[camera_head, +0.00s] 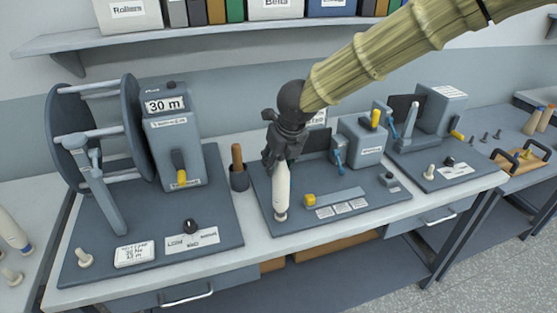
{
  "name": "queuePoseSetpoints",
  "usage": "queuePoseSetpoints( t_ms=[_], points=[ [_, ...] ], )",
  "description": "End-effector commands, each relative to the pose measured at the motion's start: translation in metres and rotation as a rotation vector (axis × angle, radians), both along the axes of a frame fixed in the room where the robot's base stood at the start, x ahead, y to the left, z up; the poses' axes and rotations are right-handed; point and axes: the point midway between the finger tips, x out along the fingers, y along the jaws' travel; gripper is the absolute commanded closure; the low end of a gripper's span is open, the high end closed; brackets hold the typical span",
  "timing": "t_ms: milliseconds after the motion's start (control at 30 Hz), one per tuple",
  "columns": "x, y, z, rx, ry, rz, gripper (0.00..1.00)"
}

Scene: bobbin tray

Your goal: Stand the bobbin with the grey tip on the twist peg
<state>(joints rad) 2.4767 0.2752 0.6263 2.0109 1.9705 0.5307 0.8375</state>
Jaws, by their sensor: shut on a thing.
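My gripper (280,155) is shut on the upper end of a pale cream bobbin (281,188). The bobbin hangs nearly upright with its lower end down at a small pale peg (281,216) on the front left of the middle machine's base (345,215). I cannot tell whether the bobbin sits on this peg or just above it. The bobbin's tip is hidden in the gripper, so its colour does not show clearly. Similar pale pegs stand on the left machine (85,257) and the right machine (429,171). The small labels are too blurred to tell which peg is the twist peg.
The left machine has a large reel (92,150) and a "30 m" box (171,135). A dark cup (239,179) with a brown handle stands left of the gripper. A wooden tray (520,175) is at right. A shelf (190,36) runs above.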

Motion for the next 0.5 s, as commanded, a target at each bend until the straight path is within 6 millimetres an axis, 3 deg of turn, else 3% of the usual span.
queuePoseSetpoints(
  t_ms=[33,67,167,500],
  points=[
    [0.0000,0.0000,-0.0019,0.000,0.000,0.000,0.98],
    [0.0000,0.0000,-0.0006,0.000,0.000,0.000,0.53],
    [0.0000,0.0000,-0.0005,0.000,0.000,0.000,0.35],
    [-0.0003,-0.0002,0.0001,0.000,0.000,0.000,0.34]
  ],
)
